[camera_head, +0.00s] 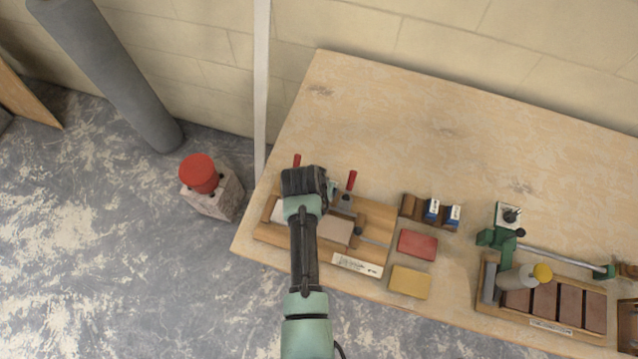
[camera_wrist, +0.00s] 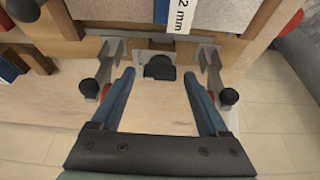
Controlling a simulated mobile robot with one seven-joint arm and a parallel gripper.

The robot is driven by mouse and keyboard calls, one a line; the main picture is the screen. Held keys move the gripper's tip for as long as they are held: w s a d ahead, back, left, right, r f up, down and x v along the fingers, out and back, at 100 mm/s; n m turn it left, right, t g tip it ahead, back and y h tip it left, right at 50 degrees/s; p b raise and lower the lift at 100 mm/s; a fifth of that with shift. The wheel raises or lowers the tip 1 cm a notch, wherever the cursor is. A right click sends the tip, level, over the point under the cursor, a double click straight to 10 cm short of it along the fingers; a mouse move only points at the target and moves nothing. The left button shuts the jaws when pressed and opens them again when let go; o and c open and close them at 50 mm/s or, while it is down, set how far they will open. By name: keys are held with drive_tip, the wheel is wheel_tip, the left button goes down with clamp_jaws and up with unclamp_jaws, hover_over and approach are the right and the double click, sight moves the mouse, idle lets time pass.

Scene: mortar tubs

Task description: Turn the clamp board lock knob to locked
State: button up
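The wooden clamp board (camera_head: 376,228) lies at the left end of the table, with two red-handled clamps along its far side. In the wrist view its lock knob (camera_wrist: 160,73) is black, on a small pale plate (camera_wrist: 158,58) between the two metal clamps (camera_wrist: 106,65). My gripper (camera_head: 306,181) is above the board's far edge and hides the knob in the head view. In the wrist view my gripper (camera_wrist: 160,78) is open, with one blue-grey finger on each side of the knob. No contact with the knob is visible. The knob's lock setting cannot be read.
The clamp handles (camera_head: 351,180) stand close beside my gripper. Right of the board are a red block (camera_head: 417,245), a yellow block (camera_head: 409,282) and a wooden holder (camera_head: 412,207). A green-clamped fixture (camera_head: 503,240) stands farther right. The table's far middle (camera_head: 430,130) is clear.

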idle(0.3)
drive_tip(key=v, duration=1.3)
drive_tip(key=shift+b, duration=0.45)
